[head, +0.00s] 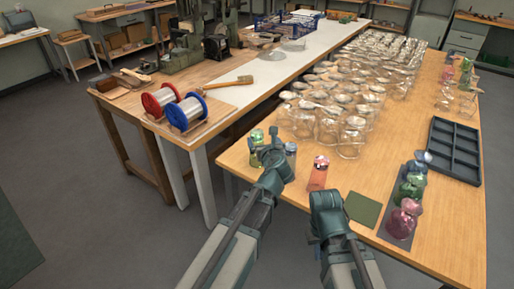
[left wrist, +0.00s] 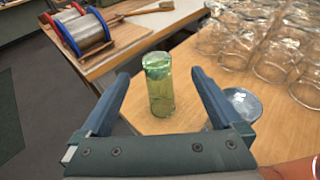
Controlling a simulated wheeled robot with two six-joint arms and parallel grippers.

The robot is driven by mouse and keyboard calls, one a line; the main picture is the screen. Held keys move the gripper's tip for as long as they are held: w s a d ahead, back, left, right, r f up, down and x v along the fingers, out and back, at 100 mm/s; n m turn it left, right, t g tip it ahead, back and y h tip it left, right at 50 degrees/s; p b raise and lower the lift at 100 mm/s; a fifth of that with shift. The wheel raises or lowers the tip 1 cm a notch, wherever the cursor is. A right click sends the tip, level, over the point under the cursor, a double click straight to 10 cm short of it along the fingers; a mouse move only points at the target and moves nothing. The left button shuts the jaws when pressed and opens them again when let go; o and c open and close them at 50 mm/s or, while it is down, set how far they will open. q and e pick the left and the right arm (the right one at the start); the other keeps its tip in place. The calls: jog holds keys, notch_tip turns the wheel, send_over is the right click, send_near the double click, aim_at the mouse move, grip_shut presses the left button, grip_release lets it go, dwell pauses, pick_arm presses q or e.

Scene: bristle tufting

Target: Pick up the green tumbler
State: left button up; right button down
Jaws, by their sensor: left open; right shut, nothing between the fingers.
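The green tumbler (head: 257,137) stands upright near the left edge of the wooden table, partly hidden by my left gripper (head: 272,153) in the head view. In the left wrist view the green tumbler (left wrist: 159,88) is clear, pale yellow-green and see-through. My left gripper (left wrist: 162,100) is open, with one finger on either side of the tumbler in the picture. The tumbler looks a little beyond the fingertips; contact is not visible. My right gripper (head: 327,203) is shut and empty near the table's front edge.
A blue-grey glass (left wrist: 242,104) stands close to the right of the left gripper. A red-orange tumbler (head: 318,173) stands between my grippers. Many clear glasses (head: 350,135) fill the table behind. A green square (head: 363,209) and a dark tray (head: 454,150) lie right.

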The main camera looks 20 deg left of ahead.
aim_at(258, 135)
pick_arm(q)
jog(key=shift+b+x, duration=0.4)
jog(key=shift+x, duration=1.6)
jog(key=shift+w+a+f+b, duration=0.3)
jog(key=shift+w+b, duration=0.05)
jog(key=b+x, duration=0.1)
jog(key=x, duration=0.3)
jog(key=shift+a+f, duration=0.15)
jog(key=shift+f, duration=0.1)
jog(key=shift+r, duration=0.1)
jog(key=shift+s, duration=0.1)
grip_shut()
